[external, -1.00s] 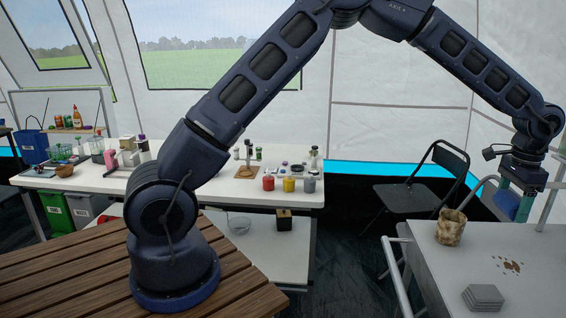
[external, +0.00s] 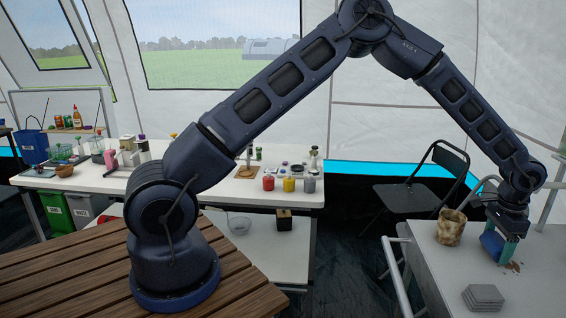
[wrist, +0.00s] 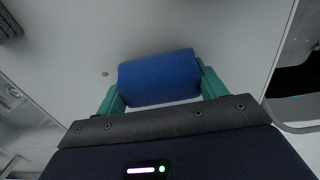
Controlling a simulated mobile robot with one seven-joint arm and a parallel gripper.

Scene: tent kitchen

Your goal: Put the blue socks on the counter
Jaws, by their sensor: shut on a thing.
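The blue socks (wrist: 158,77) are a rolled blue bundle between the two green fingers of my gripper (wrist: 158,88) in the wrist view. My gripper is shut on them. In the external view the socks (external: 491,243) show as a blue patch at my gripper (external: 500,246), low over the light grey counter (external: 440,275) on the right. I cannot tell whether the socks touch the counter surface.
A brown mottled pot (external: 450,228) stands on the counter left of my gripper. A stack of grey square tiles (external: 484,297) lies nearer the front. A brown spill (external: 514,267) is beside my gripper. A black folding chair (external: 425,190) stands behind. Bare counter lies around these.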

